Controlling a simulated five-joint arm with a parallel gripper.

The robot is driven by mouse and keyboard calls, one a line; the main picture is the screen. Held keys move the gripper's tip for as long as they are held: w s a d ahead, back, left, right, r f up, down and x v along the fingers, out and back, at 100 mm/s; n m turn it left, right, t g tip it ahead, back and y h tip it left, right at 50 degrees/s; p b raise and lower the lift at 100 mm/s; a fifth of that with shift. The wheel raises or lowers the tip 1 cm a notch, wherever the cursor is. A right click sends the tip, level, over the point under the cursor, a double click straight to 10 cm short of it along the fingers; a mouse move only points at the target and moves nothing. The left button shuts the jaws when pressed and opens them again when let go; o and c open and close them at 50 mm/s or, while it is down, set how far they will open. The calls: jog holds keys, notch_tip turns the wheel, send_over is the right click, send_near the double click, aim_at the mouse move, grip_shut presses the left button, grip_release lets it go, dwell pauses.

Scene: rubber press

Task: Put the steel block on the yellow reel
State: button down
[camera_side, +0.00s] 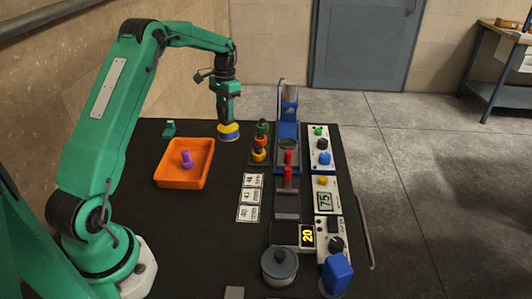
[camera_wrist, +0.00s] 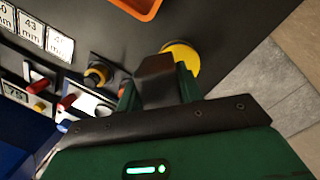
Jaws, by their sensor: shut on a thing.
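My gripper (camera_side: 229,119) points down at the far side of the black bench, right over the yellow reel (camera_side: 229,127), which has a blue band round its middle. In the wrist view, my gripper (camera_wrist: 158,92) has its green fingers shut on a dark, brownish-grey block, which I take for the steel block (camera_wrist: 154,70). The yellow reel (camera_wrist: 182,56) shows as a round yellow top, partly behind the block. In the side view the block is hidden by the fingers. I cannot tell whether the block touches the reel.
An orange tray (camera_side: 163,177) with a purple piece (camera_side: 186,158) stands left of the reel. A stand of coloured rings (camera_side: 260,142) and a blue press (camera_side: 288,130) stand close on its right. Number cards (camera_side: 250,197) and a lidded pot (camera_side: 279,264) lie nearer.

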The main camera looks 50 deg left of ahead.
jog(key=shift+f, duration=1.65)
jog(key=c, duration=0.9)
grip_release()
jog(key=shift+f, duration=0.15)
jog(key=r, duration=0.4)
jog(key=w+r, duration=0.1)
jog(key=r, duration=0.7)
jog(key=shift+w, duration=0.35)
jog(key=shift+d+r, duration=0.1)
